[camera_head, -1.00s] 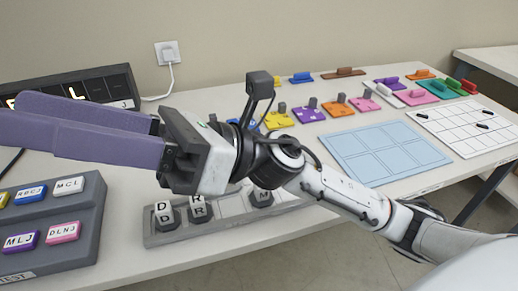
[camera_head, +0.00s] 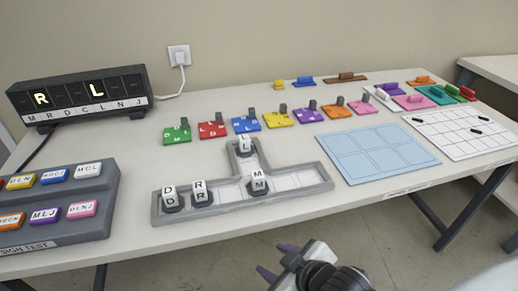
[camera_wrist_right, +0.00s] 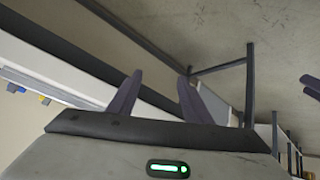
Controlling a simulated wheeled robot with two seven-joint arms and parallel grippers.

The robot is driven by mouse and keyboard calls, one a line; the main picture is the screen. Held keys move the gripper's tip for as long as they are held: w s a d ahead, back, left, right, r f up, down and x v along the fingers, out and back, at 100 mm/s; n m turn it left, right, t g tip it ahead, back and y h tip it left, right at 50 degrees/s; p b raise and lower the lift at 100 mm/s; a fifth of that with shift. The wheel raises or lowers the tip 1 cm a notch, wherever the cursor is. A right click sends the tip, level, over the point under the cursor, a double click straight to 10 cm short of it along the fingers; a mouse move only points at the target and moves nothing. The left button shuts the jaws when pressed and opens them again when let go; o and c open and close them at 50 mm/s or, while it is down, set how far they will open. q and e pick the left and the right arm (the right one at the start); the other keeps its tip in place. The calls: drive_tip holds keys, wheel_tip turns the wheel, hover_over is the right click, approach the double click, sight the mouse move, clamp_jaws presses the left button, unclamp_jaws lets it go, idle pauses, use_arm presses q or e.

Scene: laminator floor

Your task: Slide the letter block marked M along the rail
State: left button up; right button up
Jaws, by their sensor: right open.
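The block marked M (camera_head: 258,183) stands upright in the grey rail (camera_head: 320,184), right of the middle of its front channel. Blocks marked D (camera_head: 170,198) and R (camera_head: 201,193) stand left of it. A fourth block (camera_head: 243,147) sits in the short branch toward the back; its letter is unclear. My right gripper (camera_head: 275,260) is open and empty in front of the table edge, apart from the rail. Its two fingers (camera_wrist_right: 158,85) also show in the right wrist view. Purple fingertips at that view's right edge look like my left gripper (camera_wrist_right: 311,86); its opening is unclear.
A display (camera_head: 80,96) with R and L lit stands at the back left. A button panel (camera_head: 108,192) is at the left. Colored handled plates line the table behind the rail. A blue grid mat (camera_head: 375,152) and a white grid board (camera_head: 468,132) lie to the right.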

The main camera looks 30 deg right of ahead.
drive_tip(key=s+a+f+m+y+b, duration=0.1)
drive_tip(key=s+a+f+b, duration=0.1)
drive_tip(key=f, duration=0.7)
drive_tip(key=s+a+f+m+y+b, duration=0.1)
drive_tip(key=s+f+b, duration=0.3)
drive_tip(key=f, duration=0.5)
drive_tip(key=shift+s+a+f, duration=0.25)
drive_tip(key=shift+s+a, duration=0.05)
drive_tip(key=shift+a, duration=0.3)
